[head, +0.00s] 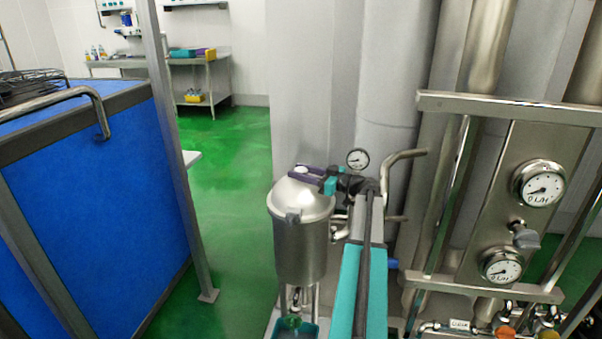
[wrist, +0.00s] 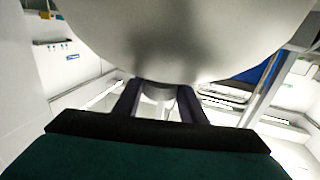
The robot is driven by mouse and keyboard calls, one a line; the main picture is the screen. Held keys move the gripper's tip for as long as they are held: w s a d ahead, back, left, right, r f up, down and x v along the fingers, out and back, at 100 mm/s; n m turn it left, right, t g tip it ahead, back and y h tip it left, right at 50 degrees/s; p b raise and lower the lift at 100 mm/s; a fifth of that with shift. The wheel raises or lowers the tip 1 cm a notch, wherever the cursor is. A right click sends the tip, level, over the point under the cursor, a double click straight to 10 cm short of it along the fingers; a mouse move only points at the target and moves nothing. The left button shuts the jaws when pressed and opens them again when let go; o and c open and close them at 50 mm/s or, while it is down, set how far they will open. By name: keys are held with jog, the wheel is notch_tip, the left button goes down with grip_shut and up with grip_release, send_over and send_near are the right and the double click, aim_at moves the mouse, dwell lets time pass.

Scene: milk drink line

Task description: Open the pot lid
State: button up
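The steel pot (head: 302,248) stands upright left of the pipes. Its domed lid (head: 318,205) sits down on the rim, and I see no gap. A pale knob (head: 302,169) is on top of the lid. My gripper (head: 304,174) is over the lid from the right, its dark fingers on either side of the knob. In the wrist view the lid's underlit grey dome (wrist: 185,40) fills the top. The exact contact is partly hidden.
A pressure gauge (head: 358,159) and bent pipe are close behind my arm. A panel with gauges (head: 537,184) and valves stands at the right. A blue tank (head: 95,215) and metal post (head: 178,165) are at the left. Green floor (head: 228,190) between is clear.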

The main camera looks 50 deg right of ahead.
grip_shut()
jog(key=shift+w+d+r+m, duration=0.45)
jog(key=shift+d+r+m, duration=0.15)
jog(key=shift+d+r, duration=0.25)
jog(key=shift+w+d+r+b, duration=0.15)
jog(key=shift+w+d+b, duration=0.1)
jog(key=shift+d+b, duration=0.2)
jog(key=shift+w+d+r+b, duration=0.3)
jog(key=shift+d+r+b, duration=0.15)
jog(key=shift+r, duration=0.25)
jog(key=o, duration=0.6)
grip_release()
jog(key=shift+o, duration=0.2)
jog(key=shift+a, duration=0.1)
jog(key=shift+s, duration=0.15)
jog(key=b+v, duration=0.1)
jog(key=v, duration=1.2)
jog(key=shift+s+b, duration=0.3)
